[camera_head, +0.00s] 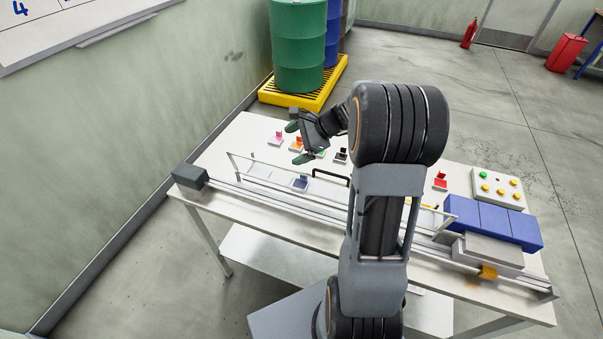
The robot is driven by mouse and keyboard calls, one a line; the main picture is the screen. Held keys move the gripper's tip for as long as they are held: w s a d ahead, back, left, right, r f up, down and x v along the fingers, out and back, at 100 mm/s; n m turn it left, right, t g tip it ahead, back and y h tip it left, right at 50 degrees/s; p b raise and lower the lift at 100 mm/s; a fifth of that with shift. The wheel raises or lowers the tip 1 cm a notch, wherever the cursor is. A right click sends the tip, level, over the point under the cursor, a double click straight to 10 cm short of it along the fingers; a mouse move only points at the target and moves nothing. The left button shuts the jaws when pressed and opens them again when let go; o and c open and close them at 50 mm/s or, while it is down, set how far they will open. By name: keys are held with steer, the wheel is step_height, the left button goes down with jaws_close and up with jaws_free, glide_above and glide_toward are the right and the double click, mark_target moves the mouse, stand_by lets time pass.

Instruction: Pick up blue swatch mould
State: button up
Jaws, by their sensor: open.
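A small dark blue piece on a pale base, which looks like the blue swatch mould (300,183), sits on the pale bed inside the gantry's rail frame, left of a black handle. My gripper (296,143) is open, with its two green-tipped fingers apart. In the picture it shows beyond and above the blue mould, near the row of other moulds. I see nothing between the fingers, but its height above the table is hard to tell.
Pink (276,138), orange (296,145) and black (341,155) moulds stand behind the gantry rail (235,196). A red mould (440,182), a button box (498,187) and blue bins (490,222) are at right. My arm hides the middle of the table.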

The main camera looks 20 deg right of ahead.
steer(key=s+d+f+m+t+b, duration=0.1)
steer(key=s+d+f+m, duration=0.1)
steer(key=d+f, duration=0.2)
steer(key=s+d+f+m+t+b, duration=0.1)
steer(key=s+d+f+m+b, duration=0.1)
steer(key=d+f+m, duration=0.1)
steer(key=s+d+f+m+t+y+b, duration=0.1)
steer(key=s+d+f+m+t+b, duration=0.1)
steer(key=d+f, duration=0.4)
steer(key=shift+s+f+m, duration=0.35)
steer(key=shift+m, duration=0.25)
steer(key=shift+s+f, duration=0.15)
steer(key=shift+f, duration=0.15)
steer(key=shift+w+a+f+m+t, duration=0.15)
steer(key=shift+w+f+m+t, duration=0.05)
steer(key=shift+f+m+t, duration=0.1)
steer(key=x, duration=0.7)
steer(key=shift+r+p, duration=0.1)
steer(key=shift+p, duration=0.3)
steer(key=p+x, duration=0.1)
steer(key=x, duration=0.3)
steer(key=shift+w+a+r, duration=0.1)
steer(key=shift+a+r, duration=0.05)
steer(key=shift+a, duration=0.05)
steer(key=shift+w+a+f+p, duration=0.3)
steer(key=shift+w+a+p, duration=0.05)
steer(key=shift+w+a, duration=0.05)
